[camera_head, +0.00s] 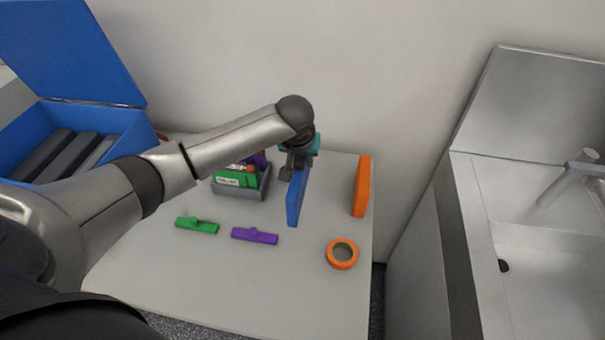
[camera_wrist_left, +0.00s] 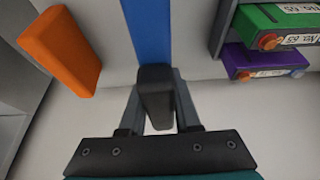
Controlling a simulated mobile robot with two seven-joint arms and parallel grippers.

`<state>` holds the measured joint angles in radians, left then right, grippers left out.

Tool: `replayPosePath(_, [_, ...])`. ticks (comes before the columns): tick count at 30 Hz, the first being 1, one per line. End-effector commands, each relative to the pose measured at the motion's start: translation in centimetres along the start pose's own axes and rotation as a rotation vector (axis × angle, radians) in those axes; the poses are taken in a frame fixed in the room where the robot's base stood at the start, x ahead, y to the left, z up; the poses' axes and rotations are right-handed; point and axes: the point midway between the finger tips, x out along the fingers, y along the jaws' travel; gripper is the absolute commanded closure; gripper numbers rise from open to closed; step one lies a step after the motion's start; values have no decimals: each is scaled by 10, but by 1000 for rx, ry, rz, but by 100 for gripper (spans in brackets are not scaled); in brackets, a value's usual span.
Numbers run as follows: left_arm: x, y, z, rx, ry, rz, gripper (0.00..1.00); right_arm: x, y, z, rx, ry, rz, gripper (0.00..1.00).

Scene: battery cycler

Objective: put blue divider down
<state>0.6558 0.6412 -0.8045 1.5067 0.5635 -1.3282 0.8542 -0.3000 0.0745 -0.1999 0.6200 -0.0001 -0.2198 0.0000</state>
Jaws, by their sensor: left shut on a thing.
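A blue divider (camera_head: 296,197) is upright at the middle of the table in the head view, and its long blue face also shows in the left wrist view (camera_wrist_left: 147,35). My left gripper (camera_head: 297,166) is shut on its upper end. In the left wrist view the gripper fingers (camera_wrist_left: 156,100) close at the near end of the divider. I cannot tell whether the divider's lower edge touches the table (camera_head: 296,290). My right gripper is in neither view.
An orange block (camera_head: 361,186) stands to the right, with an orange ring (camera_head: 342,254) in front. A grey bin (camera_head: 240,192) with green and purple cells is to the left. Green (camera_head: 197,225) and purple (camera_head: 254,236) pieces lie in front. The front table area is clear.

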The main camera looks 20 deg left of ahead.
Motion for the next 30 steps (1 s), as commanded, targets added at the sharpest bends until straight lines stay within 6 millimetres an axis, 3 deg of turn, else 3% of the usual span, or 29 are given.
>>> replayPosePath(12, [41,0,18,0,2,1,100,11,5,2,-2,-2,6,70])
replayPosePath(23, [43,1,18,0,3,2,100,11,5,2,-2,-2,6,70])
replayPosePath(24, [44,0,19,0,2,1,66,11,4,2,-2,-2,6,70])
replayPosePath(30, [44,0,19,0,1,0,43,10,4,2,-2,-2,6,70])
